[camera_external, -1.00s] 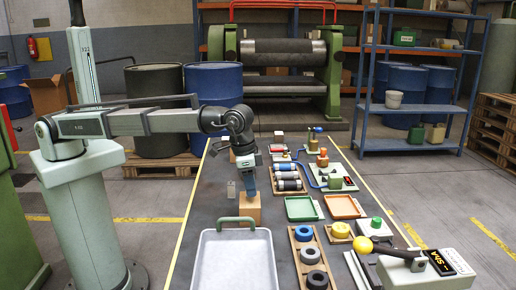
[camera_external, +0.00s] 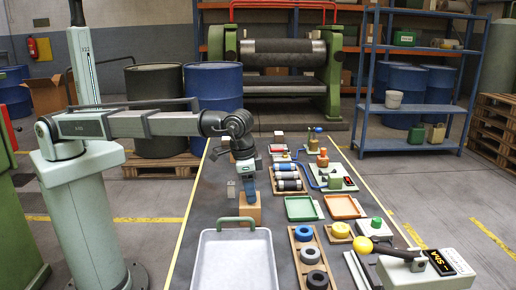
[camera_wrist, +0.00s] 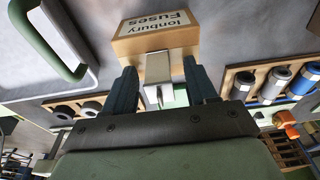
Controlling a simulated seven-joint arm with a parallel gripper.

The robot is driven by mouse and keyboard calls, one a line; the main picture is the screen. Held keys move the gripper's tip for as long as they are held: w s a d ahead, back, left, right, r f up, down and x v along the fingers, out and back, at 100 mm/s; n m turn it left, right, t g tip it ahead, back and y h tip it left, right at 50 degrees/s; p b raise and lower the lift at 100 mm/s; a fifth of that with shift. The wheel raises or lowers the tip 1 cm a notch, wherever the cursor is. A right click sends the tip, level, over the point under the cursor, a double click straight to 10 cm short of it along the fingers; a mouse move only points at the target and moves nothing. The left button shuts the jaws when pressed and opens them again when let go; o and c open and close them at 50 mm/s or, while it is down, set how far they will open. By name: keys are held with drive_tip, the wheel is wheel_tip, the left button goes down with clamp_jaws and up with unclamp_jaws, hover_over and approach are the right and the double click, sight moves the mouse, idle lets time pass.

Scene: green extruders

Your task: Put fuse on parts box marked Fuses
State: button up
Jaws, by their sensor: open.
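The tan parts box (camera_external: 247,214) stands on the dark table behind the grey tray, under my gripper (camera_external: 249,193). A pale block with small metal prongs, apparently the fuse (camera_wrist: 157,69), sits between the fingers of my gripper (camera_wrist: 159,80) and overlaps the box's near side. Gaps show beside the block, and the fingers are open. Whether the block rests on the box top is unclear. In the external view my gripper hides the block.
A grey tray (camera_external: 204,264) with a green handle (camera_external: 237,221) lies in front of the box. Racks of rollers (camera_external: 274,186) and rings (camera_external: 293,262), plus green (camera_external: 299,207) and orange trays (camera_external: 343,206), lie to the right.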

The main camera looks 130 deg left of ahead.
wheel_tip(320, 180, up, 12)
drive_tip(key=s+d, duration=0.1)
drive_tip(key=shift+s, duration=0.15)
idle(0.4)
drive_tip(key=shift+d, duration=0.1)
idle(0.3)
